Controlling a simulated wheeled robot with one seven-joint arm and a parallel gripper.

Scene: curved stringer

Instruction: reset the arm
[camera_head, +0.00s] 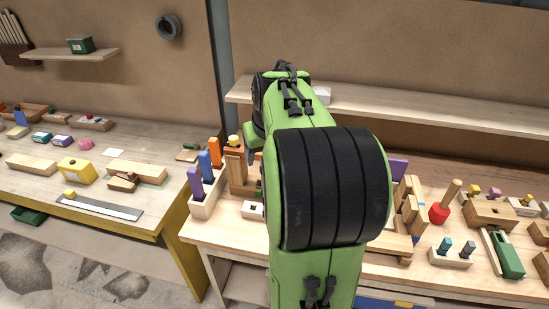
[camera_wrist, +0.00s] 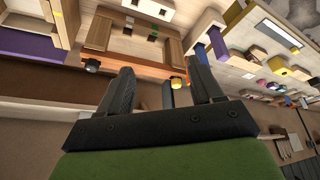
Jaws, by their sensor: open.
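My gripper (camera_wrist: 160,92) shows in the wrist view with its two dark fingers apart and nothing between them. The wrist view looks tilted, with the bench top in its upper part. In the head view my green arm with a broad black joint band rises in front of the bench and hides its middle. My gripper cannot be made out in the head view.
A workbench (camera_head: 225,232) carries a block with purple, blue and orange pegs (camera_head: 206,165), a red mallet (camera_head: 440,212) and a green tool (camera_head: 508,255). A second table (camera_head: 150,215) stands left, with a yellow box (camera_head: 76,170). A shelf (camera_head: 430,108) runs behind my arm.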

